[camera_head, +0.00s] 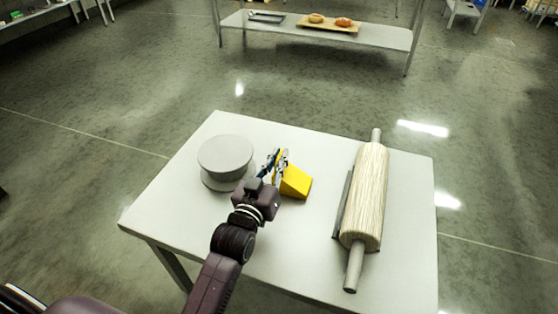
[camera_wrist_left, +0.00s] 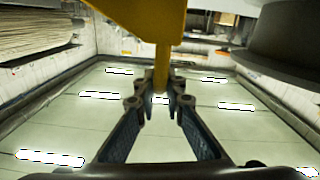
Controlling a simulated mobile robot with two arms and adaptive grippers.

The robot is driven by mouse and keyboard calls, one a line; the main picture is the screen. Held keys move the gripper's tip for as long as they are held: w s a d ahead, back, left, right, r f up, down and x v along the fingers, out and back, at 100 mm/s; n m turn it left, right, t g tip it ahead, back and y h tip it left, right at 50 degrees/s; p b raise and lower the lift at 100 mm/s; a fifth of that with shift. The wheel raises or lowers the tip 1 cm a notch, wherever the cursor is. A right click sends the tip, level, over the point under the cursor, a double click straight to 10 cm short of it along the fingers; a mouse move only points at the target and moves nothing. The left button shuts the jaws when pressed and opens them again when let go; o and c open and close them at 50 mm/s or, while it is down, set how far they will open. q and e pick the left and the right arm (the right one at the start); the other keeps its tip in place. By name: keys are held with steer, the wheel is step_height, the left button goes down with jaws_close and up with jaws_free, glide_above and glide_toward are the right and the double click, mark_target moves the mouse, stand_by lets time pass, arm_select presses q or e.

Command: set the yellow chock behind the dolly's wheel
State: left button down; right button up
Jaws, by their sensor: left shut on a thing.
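My left gripper (camera_head: 274,165) is over the middle of the white table (camera_head: 310,262), its fingers shut on the yellow chock (camera_head: 296,182). In the left wrist view the fingertips (camera_wrist_left: 160,86) close on a thin upright yellow part, with the wider body of the chock (camera_wrist_left: 140,18) beyond it. In the head view the chock's sloped body shows just right of the fingers; I cannot tell whether it touches the tabletop. No dolly or dolly's wheel can be made out for certain. My right gripper is not in view.
A grey round stand (camera_head: 226,156) with a wide base is close left of the gripper. A large wooden rolling pin (camera_head: 366,197) lies to the right beside a dark grey strip. Tabletop between chock and pin is clear. A shelf (camera_head: 375,36) stands far back.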

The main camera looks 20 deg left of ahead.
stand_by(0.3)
arm_select(q)
steer(key=c, duration=2.5)
jaws_free()
steer(key=shift+f, duration=0.25)
steer(key=o, duration=0.5)
steer(key=shift+s+r, duration=0.1)
steer(key=shift+r, duration=0.1)
